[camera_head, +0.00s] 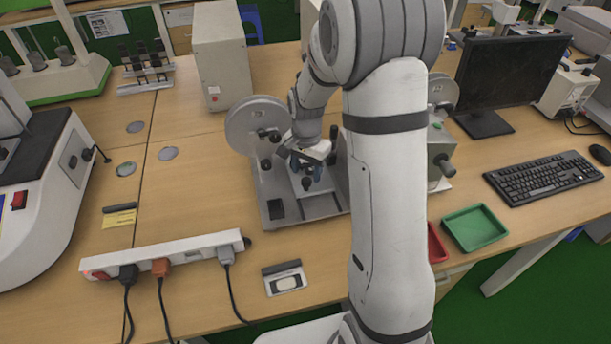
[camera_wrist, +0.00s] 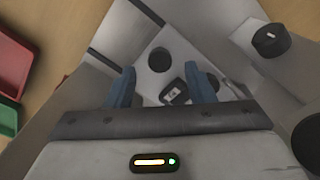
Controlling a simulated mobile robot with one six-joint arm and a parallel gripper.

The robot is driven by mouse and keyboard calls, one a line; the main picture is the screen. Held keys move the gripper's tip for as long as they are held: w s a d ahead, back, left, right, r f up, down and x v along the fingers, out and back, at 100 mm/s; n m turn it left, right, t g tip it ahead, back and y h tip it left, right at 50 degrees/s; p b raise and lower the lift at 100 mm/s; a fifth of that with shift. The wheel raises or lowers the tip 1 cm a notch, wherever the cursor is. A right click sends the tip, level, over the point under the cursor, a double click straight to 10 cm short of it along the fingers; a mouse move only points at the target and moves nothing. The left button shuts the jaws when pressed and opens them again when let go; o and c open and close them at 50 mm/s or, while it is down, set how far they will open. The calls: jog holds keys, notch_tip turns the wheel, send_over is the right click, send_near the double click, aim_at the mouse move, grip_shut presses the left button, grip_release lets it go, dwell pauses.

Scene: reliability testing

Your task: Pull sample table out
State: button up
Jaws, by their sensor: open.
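The machine with the sample table stands on the bench in the middle of the head view, its grey base (camera_head: 284,213) partly hidden by my arm. The sample table seems to be the light plate (camera_wrist: 180,55) in the wrist view, with a round dark hole and a small dark knob (camera_wrist: 174,92) on it. My gripper (camera_head: 307,172) is over the plate, and its two blue fingers (camera_wrist: 162,88) are apart. The knob lies between the fingers, nearer the right one; I cannot tell whether either touches it.
A round disc (camera_head: 250,124) stands at the machine's left. A power strip (camera_head: 165,256) with plugged cables lies at the front left. Green (camera_head: 475,228) and red (camera_head: 436,244) trays are right of my arm. A keyboard (camera_head: 543,178) and monitor (camera_head: 508,82) are farther right.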

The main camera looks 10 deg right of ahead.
jog(key=shift+f, duration=1.4)
jog(key=shift+c, duration=0.4)
grip_shut()
